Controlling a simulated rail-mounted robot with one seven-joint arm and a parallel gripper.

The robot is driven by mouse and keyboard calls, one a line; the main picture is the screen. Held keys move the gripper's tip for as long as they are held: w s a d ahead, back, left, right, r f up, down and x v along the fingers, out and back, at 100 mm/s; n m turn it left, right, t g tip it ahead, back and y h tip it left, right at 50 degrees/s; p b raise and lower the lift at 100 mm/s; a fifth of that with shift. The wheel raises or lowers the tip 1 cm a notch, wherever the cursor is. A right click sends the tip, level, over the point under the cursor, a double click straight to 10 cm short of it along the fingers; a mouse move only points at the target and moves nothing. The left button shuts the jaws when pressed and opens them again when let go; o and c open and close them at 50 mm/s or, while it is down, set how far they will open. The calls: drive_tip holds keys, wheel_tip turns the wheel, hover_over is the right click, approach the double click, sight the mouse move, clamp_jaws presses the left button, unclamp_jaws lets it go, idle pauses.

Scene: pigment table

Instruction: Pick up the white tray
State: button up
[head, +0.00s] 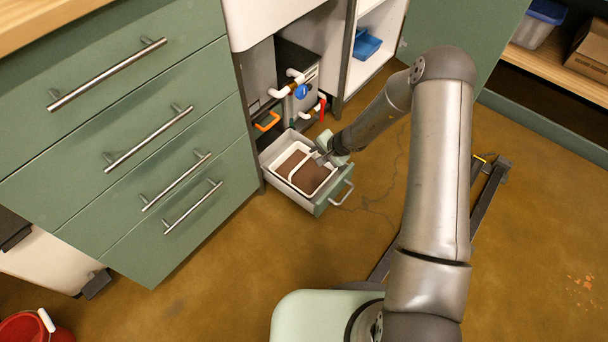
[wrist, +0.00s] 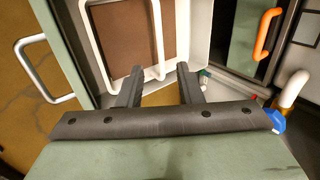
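The white tray (head: 297,167) shows as a white frame with a bar, around a brown surface. It lies inside an open, low drawer (head: 321,206) with white walls and a green front. In the wrist view the tray's white bar (wrist: 158,40) runs down toward the space between my fingertips. My gripper (head: 324,156) is over the drawer's right side, near the tray's edge. In the wrist view my gripper (wrist: 160,75) is open, its two dark fingers apart. Whether a finger touches the tray cannot be told.
Pipes with a blue knob (head: 302,91) and a red handle (head: 322,105) stand behind the drawer. An orange handle (head: 267,122) is close by. Green drawers (head: 130,130) stand at left. A red bucket (head: 35,328) is bottom left. The floor at right is mostly clear.

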sight(303, 161)
drive_tip(key=b+x, duration=0.1)
drive_tip(key=x, duration=0.7)
drive_tip(key=shift+p+x, duration=0.75)
drive_tip(key=shift+x, duration=2.05)
drive_tip(key=shift+w+d, duration=0.15)
drive_tip(key=shift+w, duration=0.05)
clamp_jaws()
drive_tip(key=shift+r, duration=0.1)
